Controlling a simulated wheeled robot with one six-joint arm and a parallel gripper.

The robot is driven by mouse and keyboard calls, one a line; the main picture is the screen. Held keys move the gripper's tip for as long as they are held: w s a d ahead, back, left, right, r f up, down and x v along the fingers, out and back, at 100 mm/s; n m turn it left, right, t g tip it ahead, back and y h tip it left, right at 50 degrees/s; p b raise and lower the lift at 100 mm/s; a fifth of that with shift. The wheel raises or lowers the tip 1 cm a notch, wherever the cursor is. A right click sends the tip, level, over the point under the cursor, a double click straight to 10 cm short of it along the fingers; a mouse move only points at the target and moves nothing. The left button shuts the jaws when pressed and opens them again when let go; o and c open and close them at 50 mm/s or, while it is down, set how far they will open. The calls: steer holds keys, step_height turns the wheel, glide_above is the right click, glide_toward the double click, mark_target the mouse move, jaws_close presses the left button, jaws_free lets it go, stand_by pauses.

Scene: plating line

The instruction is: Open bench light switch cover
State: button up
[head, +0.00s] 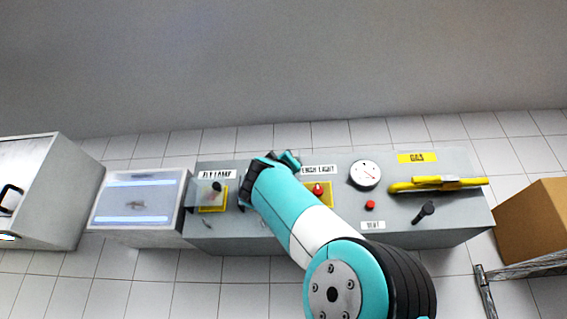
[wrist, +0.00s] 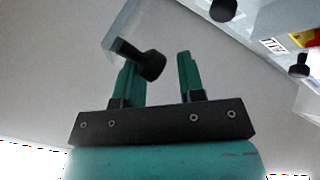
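The bench light switch (head: 318,189) is a red knob on a yellow plate under a partly hidden "BENCH LIGHT" label (head: 319,169). My arm hides the left part of the plate. My gripper (head: 287,159) is just up and left of it in the head view. In the wrist view, my gripper (wrist: 160,75) has its two teal fingers apart. A black knob (wrist: 150,65) on a clear panel (wrist: 126,24), apparently the switch cover, overlaps the left finger. I see no grip on it. The cover's angle is hard to tell.
Left of my arm is the fly lamp switch (head: 212,199) with a clear cover and black knob. To the right are a gauge (head: 365,174), a red button (head: 370,205), a black lever (head: 424,212) and a yellow gas handle (head: 437,184). A cardboard box (head: 535,230) stands far right.

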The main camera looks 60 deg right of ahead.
steer(key=shift+o, duration=1.4)
steer(key=shift+w+d+f, duration=0.35)
steer(key=shift+w+f, duration=0.1)
steer(key=shift+w, duration=0.05)
steer(key=w+a+f+b, duration=0.2)
steer(key=a+f+b, duration=0.2)
steer(key=a+f, duration=0.2)
steer(key=w+a+f+b, duration=0.2)
steer(key=a+f+b, duration=0.3)
steer(key=a, duration=0.3)
steer(key=shift+w+a+f+b, duration=0.3)
steer(key=shift+a+f, duration=0.1)
steer(key=shift+f, duration=0.2)
steer(key=shift+s+f, duration=0.1)
